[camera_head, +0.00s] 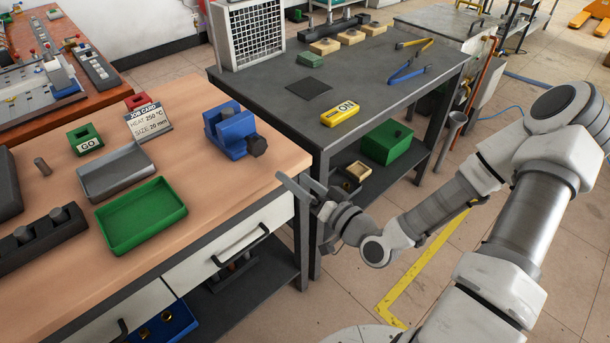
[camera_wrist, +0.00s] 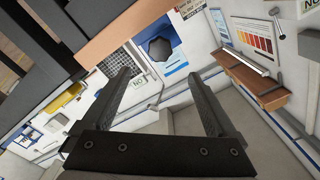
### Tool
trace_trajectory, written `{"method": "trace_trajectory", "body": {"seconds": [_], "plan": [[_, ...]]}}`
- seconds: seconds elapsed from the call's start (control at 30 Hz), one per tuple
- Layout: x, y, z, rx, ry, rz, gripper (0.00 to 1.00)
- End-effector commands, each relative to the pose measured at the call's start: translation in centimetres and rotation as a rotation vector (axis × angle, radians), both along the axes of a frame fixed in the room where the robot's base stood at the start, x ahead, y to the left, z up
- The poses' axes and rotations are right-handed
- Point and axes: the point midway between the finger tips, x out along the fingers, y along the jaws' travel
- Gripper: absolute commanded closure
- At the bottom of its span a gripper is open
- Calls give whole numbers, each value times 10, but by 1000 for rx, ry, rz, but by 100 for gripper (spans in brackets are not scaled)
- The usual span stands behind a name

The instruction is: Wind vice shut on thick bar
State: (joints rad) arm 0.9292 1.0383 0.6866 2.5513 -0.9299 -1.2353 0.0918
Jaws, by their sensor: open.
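The blue vice (camera_head: 238,128) stands on the wooden bench near its right edge. Its dark hexagonal knob (camera_head: 256,146) faces the bench edge. A dark grey piece (camera_head: 228,113) shows at the top of the vice; whether it is the thick bar clamped there I cannot tell. My gripper (camera_head: 291,178) is open and empty, just off the bench edge, to the lower right of the knob and apart from it. In the wrist view the blue vice (camera_wrist: 178,53) and knob (camera_wrist: 158,48) lie ahead, beyond and between the fingers (camera_wrist: 160,76).
On the bench are a green tray (camera_head: 140,216), a grey tray (camera_head: 114,172), a job card (camera_head: 149,120), a GO block (camera_head: 86,139), a short upright bar (camera_head: 42,167) and a black peg block (camera_head: 40,237). The dark table (camera_head: 300,62) stands right, with a yellow ON switch (camera_head: 340,112).

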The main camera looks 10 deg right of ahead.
Motion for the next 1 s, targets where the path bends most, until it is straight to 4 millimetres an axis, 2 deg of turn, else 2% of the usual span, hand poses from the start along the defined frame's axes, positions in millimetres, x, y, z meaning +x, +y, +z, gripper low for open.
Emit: {"method": "trace_trajectory", "body": {"seconds": [0.03, 0.37, 1.0], "plan": [[-3, -3, 5, 1, 2, -2, 7], [-17, -11, 1, 0, 0, 0, 7], [-18, -11, -2, -19, 6, 7, 7]]}}
